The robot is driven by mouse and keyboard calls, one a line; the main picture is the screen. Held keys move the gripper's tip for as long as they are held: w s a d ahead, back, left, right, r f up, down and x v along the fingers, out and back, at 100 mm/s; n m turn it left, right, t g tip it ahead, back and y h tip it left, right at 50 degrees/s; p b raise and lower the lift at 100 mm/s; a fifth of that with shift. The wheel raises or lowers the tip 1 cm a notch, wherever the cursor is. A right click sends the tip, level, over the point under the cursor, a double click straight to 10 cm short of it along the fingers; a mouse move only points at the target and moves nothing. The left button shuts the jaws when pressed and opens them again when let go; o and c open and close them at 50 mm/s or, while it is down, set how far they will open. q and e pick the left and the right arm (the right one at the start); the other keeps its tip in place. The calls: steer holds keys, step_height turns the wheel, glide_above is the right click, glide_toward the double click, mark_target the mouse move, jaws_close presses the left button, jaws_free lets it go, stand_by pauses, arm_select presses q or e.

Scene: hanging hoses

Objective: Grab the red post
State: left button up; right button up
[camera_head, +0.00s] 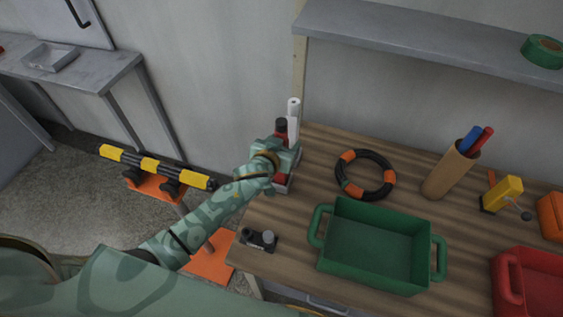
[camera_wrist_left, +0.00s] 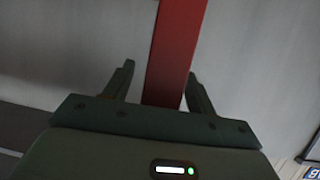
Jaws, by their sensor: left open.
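The red post (camera_wrist_left: 172,50) stands between the two spread fingers of my left gripper (camera_wrist_left: 160,75) in the left wrist view. It rises past the fingertips, with a gap to the finger on each side; its lower part is hidden behind the gripper body. In the head view the left gripper (camera_head: 284,152) is at the table's back left corner, in front of the post, hiding most of it. A dark cap and some red (camera_head: 283,179) show around the gripper. My right gripper is not in view.
A white roll (camera_head: 294,108) stands close behind the gripper. A black-and-orange hose ring (camera_head: 342,172) and a green bin (camera_head: 375,285) lie to the right on the wooden table (camera_head: 310,140). A striped bar (camera_head: 150,165) on an orange stand is left. A grey shelf (camera_head: 420,35) overhangs the back.

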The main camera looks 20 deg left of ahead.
arm_select(q)
steer(key=shift+c, duration=1.2)
steer(key=c, duration=1)
steer(key=shift+r, duration=0.15)
